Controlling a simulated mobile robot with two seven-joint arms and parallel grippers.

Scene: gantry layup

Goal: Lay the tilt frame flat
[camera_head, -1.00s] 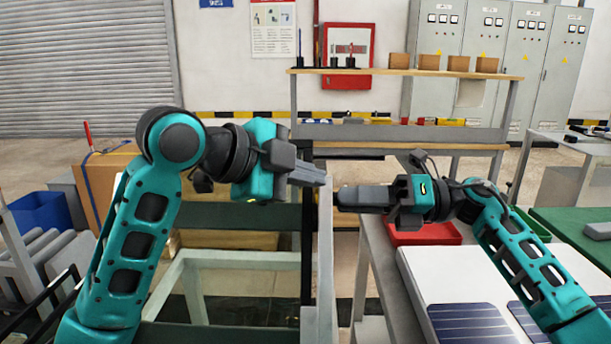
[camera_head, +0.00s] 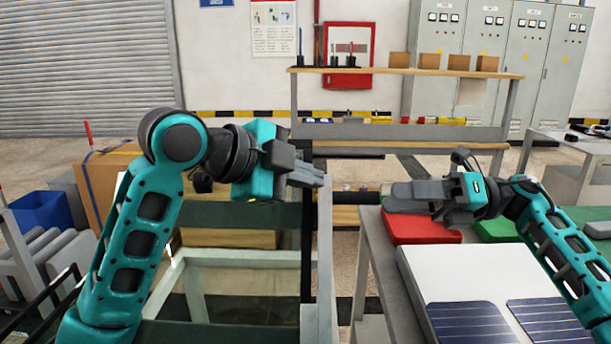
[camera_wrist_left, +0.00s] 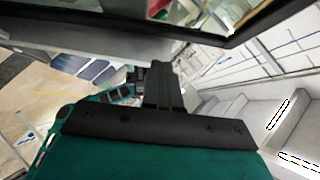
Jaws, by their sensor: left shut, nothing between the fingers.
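The tilt frame seems to be the framed structure in front of me, with dark green crossbars, a pale inner frame (camera_head: 240,258) and an upright pale side bar (camera_head: 325,260). I cannot tell its exact angle. My left gripper (camera_head: 318,178) is shut and empty, at the top of that pale side bar; I cannot tell whether it touches. In the left wrist view its fingers (camera_wrist_left: 163,85) are together below a dark-edged bar (camera_wrist_left: 250,28). My right gripper (camera_head: 396,198) hovers over the side bench, apart from the frame; its jaw gap is unclear.
A red tray (camera_head: 425,230) and a green tray (camera_head: 497,230) sit on the right bench, behind a white panel (camera_head: 430,272) with dark solar cells. A cardboard box (camera_head: 103,185) and a blue bin (camera_head: 40,211) stand left. A shelf bench (camera_head: 390,131) stands behind.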

